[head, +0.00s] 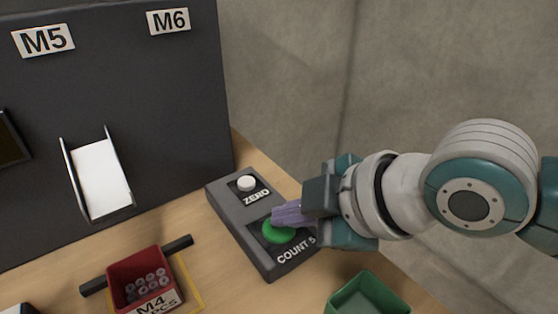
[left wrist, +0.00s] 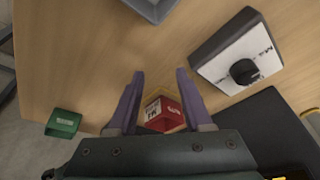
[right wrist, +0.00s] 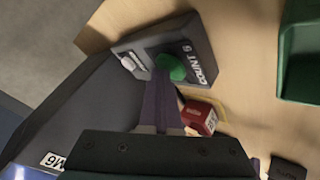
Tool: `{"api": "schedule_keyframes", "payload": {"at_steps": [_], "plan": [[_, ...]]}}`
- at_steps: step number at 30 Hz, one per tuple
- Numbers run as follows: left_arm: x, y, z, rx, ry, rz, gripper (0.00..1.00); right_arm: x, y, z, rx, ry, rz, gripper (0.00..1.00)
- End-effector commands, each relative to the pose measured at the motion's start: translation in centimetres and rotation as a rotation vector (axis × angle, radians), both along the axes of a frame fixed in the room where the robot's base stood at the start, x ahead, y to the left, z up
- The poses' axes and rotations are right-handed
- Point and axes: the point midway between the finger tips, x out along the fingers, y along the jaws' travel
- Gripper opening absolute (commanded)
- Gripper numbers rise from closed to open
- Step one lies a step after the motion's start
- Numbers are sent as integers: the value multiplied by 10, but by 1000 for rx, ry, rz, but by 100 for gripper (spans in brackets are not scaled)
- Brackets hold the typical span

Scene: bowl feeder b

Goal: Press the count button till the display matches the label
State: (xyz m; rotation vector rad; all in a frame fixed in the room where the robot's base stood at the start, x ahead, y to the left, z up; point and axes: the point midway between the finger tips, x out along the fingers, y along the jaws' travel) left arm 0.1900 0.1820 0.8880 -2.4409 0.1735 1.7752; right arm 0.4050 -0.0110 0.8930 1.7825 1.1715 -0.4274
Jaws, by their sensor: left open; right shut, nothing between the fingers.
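The green count button (head: 278,233) sits on a dark control box (head: 230,208), beside the printed words COUNT 5. My right gripper (head: 279,217) is shut and empty, its purple fingertips at the button and partly covering it. In the right wrist view the fingertips (right wrist: 166,72) overlap the green button (right wrist: 172,67); whether they press it I cannot tell. A red bin (head: 135,262) with small round parts carries an M4 label (head: 157,302), its count line unclear. A dark panel (head: 12,138), perhaps the display, is cut off at the left edge, no digits readable. My left gripper (left wrist: 160,74) is open above the red bin (left wrist: 163,113).
A white ZERO button (head: 246,183) is on the same box. The dark feeder housing (head: 170,95) with a white chute (head: 101,178) stands behind. A green bin (head: 366,296) is at front right. A box with a black knob (left wrist: 244,72) shows in the left wrist view.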

Motion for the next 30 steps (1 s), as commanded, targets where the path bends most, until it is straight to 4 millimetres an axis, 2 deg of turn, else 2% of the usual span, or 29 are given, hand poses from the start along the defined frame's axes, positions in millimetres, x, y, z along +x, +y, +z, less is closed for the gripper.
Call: {"api": "schedule_keyframes", "payload": {"at_steps": [5, 15, 26, 30], "plan": [[0, 0, 2, 0, 0, 0, 50, 0, -1, 1, -3, 2, -1, 0], [0, 1, 19, 5, 0, -4, 50, -1, -1, 17, -3, 2, -1, 0], [0, 3, 19, 11, 0, -7, 50, -1, -1, 17, -2, 1, -1, 0], [0, 3, 28, 11, 0, -7, 50, 0, -1, 26, -1, 1, 0, 0]]}}
